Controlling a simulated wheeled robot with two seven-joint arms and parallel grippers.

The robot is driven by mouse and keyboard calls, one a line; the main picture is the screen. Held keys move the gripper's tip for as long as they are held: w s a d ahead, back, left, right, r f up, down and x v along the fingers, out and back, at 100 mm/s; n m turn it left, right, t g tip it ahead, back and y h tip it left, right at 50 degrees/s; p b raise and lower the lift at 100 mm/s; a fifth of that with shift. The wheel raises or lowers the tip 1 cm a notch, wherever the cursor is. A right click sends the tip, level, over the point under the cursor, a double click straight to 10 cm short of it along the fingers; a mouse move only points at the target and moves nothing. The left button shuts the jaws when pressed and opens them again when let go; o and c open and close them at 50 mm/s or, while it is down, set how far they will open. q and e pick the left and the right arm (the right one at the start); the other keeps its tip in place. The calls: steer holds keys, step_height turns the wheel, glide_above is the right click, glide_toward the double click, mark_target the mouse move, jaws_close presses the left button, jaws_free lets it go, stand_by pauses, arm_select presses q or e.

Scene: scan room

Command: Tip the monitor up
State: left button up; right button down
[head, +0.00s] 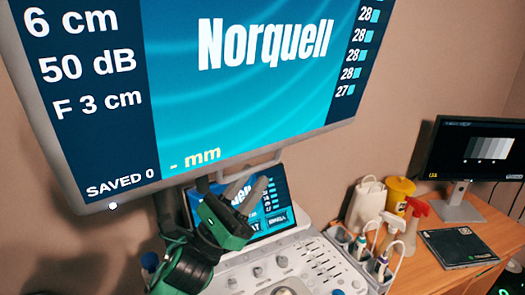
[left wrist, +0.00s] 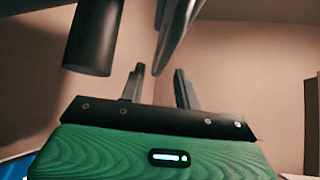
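The large monitor (head: 265,90) fills the upper left of the head view, its lit screen reading "Norquell". My left gripper (head: 222,186), with a green body, is just below that edge, pointing up near the handle. In the left wrist view its two fingers (left wrist: 157,88) stand apart with a gap between them and nothing clearly held. A grey bar or edge (left wrist: 176,35) lies above the fingertips; I cannot tell if they touch. My right gripper is not in view.
A black cylinder (left wrist: 95,38) stands close to the left finger. Behind my gripper are a small touch screen (head: 268,205) and the console panel (head: 285,268). Probes in holders (head: 372,250), bottles and a desk monitor (head: 478,150) are to the right.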

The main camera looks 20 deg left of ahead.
mark_target(262, 164)
arm_select(q)
steer(key=p+x, duration=0.1)
steer(key=x, duration=0.3)
steer(key=shift+c, duration=0.2)
jaws_close()
